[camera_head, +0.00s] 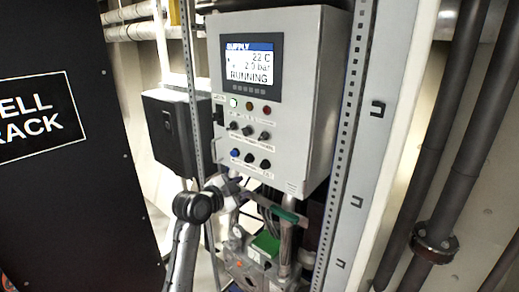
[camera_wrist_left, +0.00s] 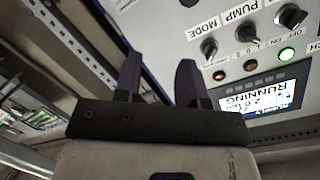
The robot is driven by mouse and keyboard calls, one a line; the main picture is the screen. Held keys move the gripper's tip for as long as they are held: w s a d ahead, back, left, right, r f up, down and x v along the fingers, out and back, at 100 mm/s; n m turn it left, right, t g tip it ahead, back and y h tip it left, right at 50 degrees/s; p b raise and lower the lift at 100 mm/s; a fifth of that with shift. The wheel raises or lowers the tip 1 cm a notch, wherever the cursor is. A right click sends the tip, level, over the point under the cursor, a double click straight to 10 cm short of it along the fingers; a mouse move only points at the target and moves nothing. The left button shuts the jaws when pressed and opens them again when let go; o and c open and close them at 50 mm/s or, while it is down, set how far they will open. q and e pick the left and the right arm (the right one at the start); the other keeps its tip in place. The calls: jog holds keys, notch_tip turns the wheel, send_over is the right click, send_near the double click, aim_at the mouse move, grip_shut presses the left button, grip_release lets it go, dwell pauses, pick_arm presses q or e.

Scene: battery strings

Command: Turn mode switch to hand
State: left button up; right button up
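The mode switch is a black knob (camera_head: 264,136) on the grey cabinet (camera_head: 308,85), at the right end of the switch row. In the left wrist view, turned upside down, this knob (camera_wrist_left: 209,47) sits beside a "MODE" label. I cannot tell its setting. My left gripper (camera_head: 238,184) is low in front of the cabinet, below the lower button row. In the wrist view its two dark fingers (camera_wrist_left: 158,70) are apart with nothing between them. The knob is to the right of the fingers, not touched. My right gripper is not in view.
A pump knob (camera_wrist_left: 247,33) and another knob (camera_wrist_left: 290,15) stand beside the mode knob. The display (camera_head: 250,68) reads RUNNING, and a green lamp (camera_head: 233,103) is lit. A blue button (camera_head: 235,153) is below. A perforated post (camera_head: 190,85) and black box (camera_head: 170,130) stand left.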

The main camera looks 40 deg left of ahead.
pick_arm(q)
jog(key=t, duration=0.2)
send_near(261, 138)
jog(key=s, duration=0.4)
jog(key=shift+m, duration=0.3)
jog(key=w+p, duration=0.4)
jog(key=w, duration=0.7)
jog(key=shift+d+p, duration=0.1)
jog(key=shift+p, duration=0.2)
jog(key=shift+w+f+p, duration=0.15)
jog(key=shift+w+p, duration=0.25)
jog(key=shift+w, duration=0.75)
grip_shut()
